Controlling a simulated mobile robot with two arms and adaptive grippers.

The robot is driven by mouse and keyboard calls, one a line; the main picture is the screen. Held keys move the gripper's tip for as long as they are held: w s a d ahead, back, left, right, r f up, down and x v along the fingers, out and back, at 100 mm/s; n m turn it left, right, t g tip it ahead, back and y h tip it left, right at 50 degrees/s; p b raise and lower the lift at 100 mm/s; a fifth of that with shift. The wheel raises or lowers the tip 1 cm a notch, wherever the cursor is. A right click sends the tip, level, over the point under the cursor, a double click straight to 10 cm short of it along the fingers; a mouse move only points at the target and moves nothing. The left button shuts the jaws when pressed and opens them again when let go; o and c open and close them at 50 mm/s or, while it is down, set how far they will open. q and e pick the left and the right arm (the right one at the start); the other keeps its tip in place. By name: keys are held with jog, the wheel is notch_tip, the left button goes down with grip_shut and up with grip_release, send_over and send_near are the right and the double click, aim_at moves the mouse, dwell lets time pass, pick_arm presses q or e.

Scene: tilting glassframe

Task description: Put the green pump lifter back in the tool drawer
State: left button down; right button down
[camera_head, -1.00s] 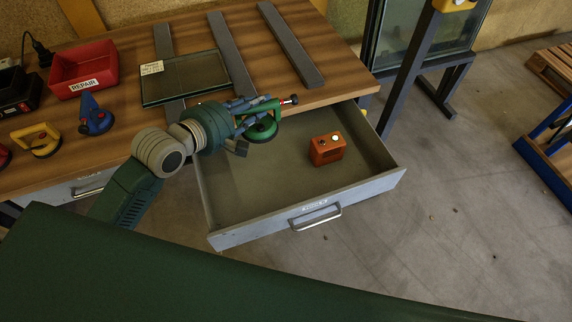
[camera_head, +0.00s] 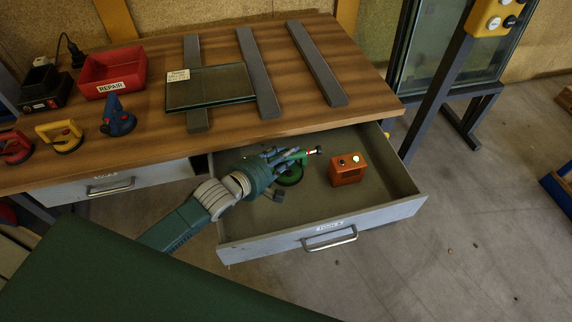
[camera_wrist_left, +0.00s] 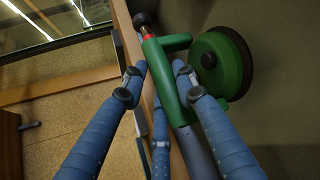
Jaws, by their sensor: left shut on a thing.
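The green pump lifter (camera_head: 291,174) is in my left gripper (camera_head: 283,160), inside the open tool drawer (camera_head: 372,209), toward its left back part. In the left wrist view the blue fingers of my left gripper (camera_wrist_left: 155,85) close around the green handle of the pump lifter (camera_wrist_left: 166,75). Its round green cup with a dark rim lies close to the grey drawer floor; I cannot tell whether it touches. Its pump end with a red ring and dark knob points right in the head view. My right gripper is not seen.
An orange box (camera_head: 347,170) stands in the drawer right of the lifter. On the workbench are a glass pane (camera_head: 212,87), a red REPAIR bin (camera_head: 112,72), and blue (camera_head: 117,117), yellow (camera_head: 61,136) and red lifters (camera_head: 14,147). The drawer's front right is bare.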

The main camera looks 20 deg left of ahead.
pick_arm(q)
notch_tip(320, 180, down, 3)
jog(key=shift+f+b, duration=0.15)
jog(key=shift+b, duration=0.15)
jog(key=shift+f, duration=0.45)
jog(key=c, duration=1.3)
grip_release()
jog(key=shift+f, duration=0.15)
jog(key=shift+c, duration=0.2)
